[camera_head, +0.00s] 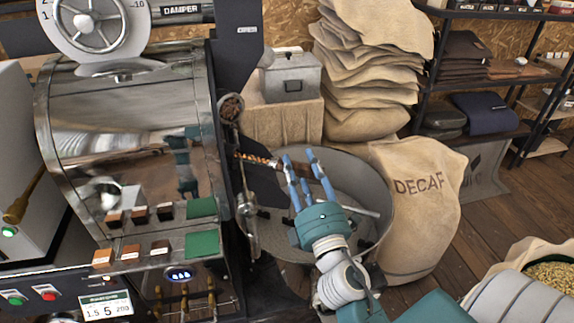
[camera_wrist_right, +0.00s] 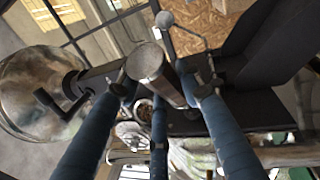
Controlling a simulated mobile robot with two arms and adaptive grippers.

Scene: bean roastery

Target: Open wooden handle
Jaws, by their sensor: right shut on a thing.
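The wooden handle (camera_head: 325,184) is a short dark brown bar on the roaster's front, above the round cooling pan. A rod with a coiled spring (camera_head: 257,160) runs from the roaster toward it. My right gripper (camera_head: 308,172) has its blue fingers closed around the handle, partly hiding it. In the right wrist view, the handle (camera_wrist_right: 150,65) shows as a cylinder with a pale round end between the fingers of my right gripper (camera_wrist_right: 160,88). My left gripper is not in view.
The steel roaster (camera_head: 130,120) with its buttons stands at left. The round metal cooling pan (camera_head: 362,178) lies below and behind my gripper. A DECAF sack (camera_head: 415,215) stands close to the pan's right. Wooden floor (camera_head: 500,205) is open at right.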

